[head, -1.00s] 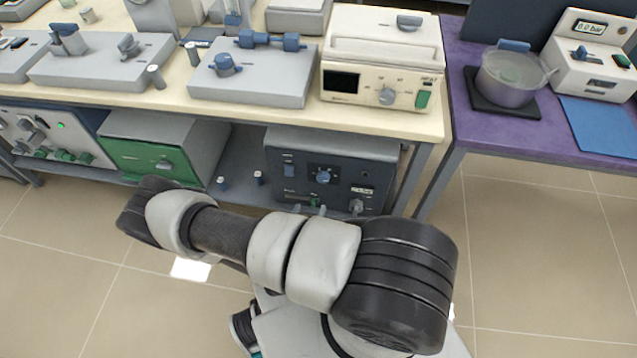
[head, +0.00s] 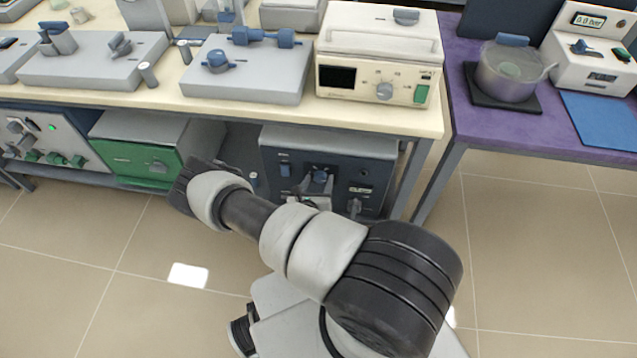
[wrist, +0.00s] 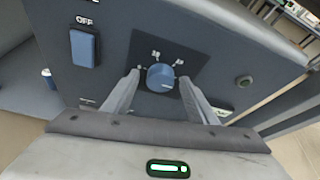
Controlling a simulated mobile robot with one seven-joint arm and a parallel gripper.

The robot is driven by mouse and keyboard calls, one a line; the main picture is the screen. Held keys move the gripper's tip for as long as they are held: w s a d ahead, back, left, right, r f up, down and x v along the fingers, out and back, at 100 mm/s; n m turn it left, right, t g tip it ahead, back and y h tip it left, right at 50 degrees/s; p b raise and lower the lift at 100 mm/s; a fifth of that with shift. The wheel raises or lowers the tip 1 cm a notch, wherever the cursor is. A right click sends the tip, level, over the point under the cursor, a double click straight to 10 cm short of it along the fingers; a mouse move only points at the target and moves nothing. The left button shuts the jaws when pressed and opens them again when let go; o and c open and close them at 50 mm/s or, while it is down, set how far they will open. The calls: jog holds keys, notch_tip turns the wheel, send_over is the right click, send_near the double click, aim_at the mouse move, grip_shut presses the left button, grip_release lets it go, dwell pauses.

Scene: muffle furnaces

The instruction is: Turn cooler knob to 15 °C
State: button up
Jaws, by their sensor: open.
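The cooler appears to be the dark grey box (head: 277,161) on the shelf under the bench. Its round blue knob (wrist: 160,77) sits on a black square dial plate on the front panel, with small white marks too blurred to read. The knob also shows in the head view (head: 320,176), partly crowded by the fingers. My gripper (wrist: 160,80) is open, with one finger on each side of the knob. I cannot tell whether the fingers touch it. In the head view my gripper (head: 317,187) is at the cooler's front, partly hidden by my arm.
A blue switch (wrist: 85,48) marked OFF is left of the knob, and a small round fitting (wrist: 243,82) is to its right. A green-fronted box (head: 135,160) stands left on the shelf. The bench top (head: 400,122) overhangs the cooler. The floor in front is open.

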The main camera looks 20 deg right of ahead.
jog(key=c, duration=1.1)
jog(key=shift+f+b, duration=0.15)
jog(key=shift+b, duration=0.15)
jog(key=n+b, duration=0.1)
jog(key=n+h+b, duration=0.1)
jog(key=shift+w+a+f+g+b, duration=0.1)
jog(key=shift+a+f+g+b, duration=0.05)
jog(key=shift+f+g+b, duration=0.2)
jog(key=n+h+b, duration=0.1)
jog(key=n+b, duration=0.1)
jog(key=b, duration=0.1)
jog(key=shift+a+n+h+b, duration=0.1)
jog(key=shift+n+h+b, duration=0.2)
jog(key=shift+n+h, duration=0.1)
jog(key=shift+n+g+h+b, duration=0.25)
jog(key=shift+n+h+b, duration=0.3)
jog(key=shift+n, duration=0.35)
jog(key=shift+n+h, duration=0.45)
jog(key=shift+n, duration=0.45)
